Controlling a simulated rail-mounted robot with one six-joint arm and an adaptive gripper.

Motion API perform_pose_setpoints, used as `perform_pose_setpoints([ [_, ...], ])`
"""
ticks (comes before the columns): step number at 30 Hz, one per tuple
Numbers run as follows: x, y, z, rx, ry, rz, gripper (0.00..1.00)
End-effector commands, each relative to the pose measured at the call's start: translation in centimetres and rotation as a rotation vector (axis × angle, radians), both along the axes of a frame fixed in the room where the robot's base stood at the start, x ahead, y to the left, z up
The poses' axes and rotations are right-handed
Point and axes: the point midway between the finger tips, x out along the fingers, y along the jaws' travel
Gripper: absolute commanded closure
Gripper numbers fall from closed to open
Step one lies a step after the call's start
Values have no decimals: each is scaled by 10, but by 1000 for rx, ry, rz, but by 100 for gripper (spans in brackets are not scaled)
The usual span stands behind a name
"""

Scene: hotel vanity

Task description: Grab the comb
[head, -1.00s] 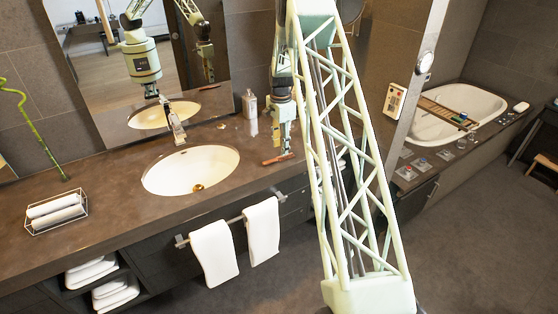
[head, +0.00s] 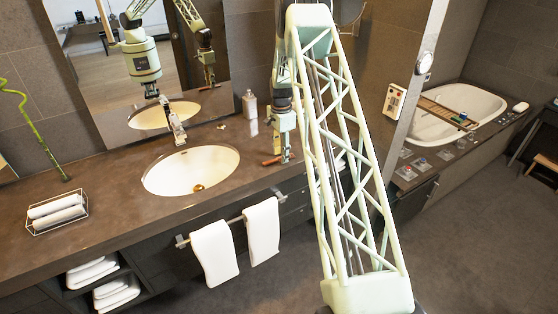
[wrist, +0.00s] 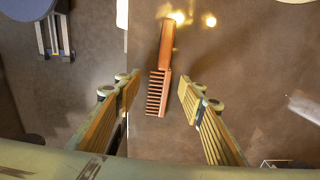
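The comb (wrist: 166,50) is orange-brown and lies flat on the dark countertop, close to its front edge. In the wrist view its handle points up and its teeth face left. My gripper (wrist: 155,92) is open, with one finger on each side of the toothed end; neither finger touches the comb there. In the head view the comb (head: 270,161) shows as a small reddish strip right of the sink, partly hidden by my gripper (head: 285,158). The exact height of the fingertips above the counter is hard to tell.
The sink (head: 190,170) lies left of my gripper, with a faucet (head: 177,128) behind it. A bottle (head: 250,104) stands near the mirror. White towels (head: 262,231) hang on a rail below the counter edge. The counter around the comb is clear.

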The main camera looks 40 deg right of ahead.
Motion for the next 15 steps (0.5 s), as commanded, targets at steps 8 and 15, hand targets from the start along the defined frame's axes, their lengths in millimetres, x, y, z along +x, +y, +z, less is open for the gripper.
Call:
perform_pose_setpoints([
  [8,0,0,-11,0,0,0,64],
  [15,0,0,-11,0,0,0,64],
])
